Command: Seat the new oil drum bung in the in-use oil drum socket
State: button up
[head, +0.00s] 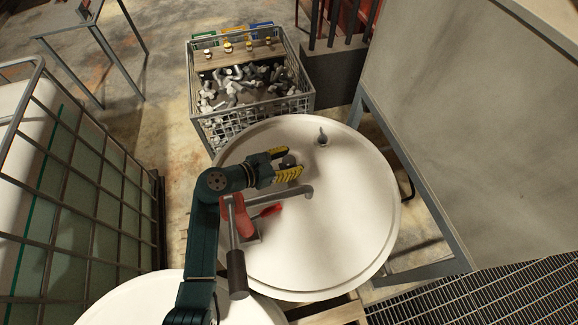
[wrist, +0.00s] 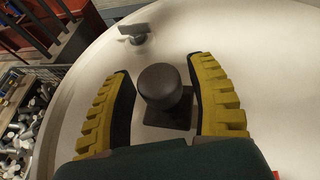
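My gripper (head: 288,169), with yellow ribbed fingers, is low over the white lid of the large drum (head: 345,235). In the wrist view its fingers (wrist: 162,95) stand apart on either side of a dark round knob (wrist: 162,84) with a square base, probably the bung. Narrow gaps show between knob and fingers, so the gripper looks open around it. In the head view the fingers mostly hide this knob. A small grey upright fitting (head: 322,138) stands near the lid's far edge; it is T-shaped in the wrist view (wrist: 134,33). I cannot make out an empty socket.
A red fitting (head: 236,217) with a grey pipe (head: 290,194) and a dark-gripped handle (head: 237,275) stands on the lid close to my gripper. A wire crate (head: 213,132) of grey parts is behind. A caged tank (head: 85,190) is left, a grey cabinet (head: 470,110) right. The lid's right side is clear.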

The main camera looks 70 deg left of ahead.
grip_shut()
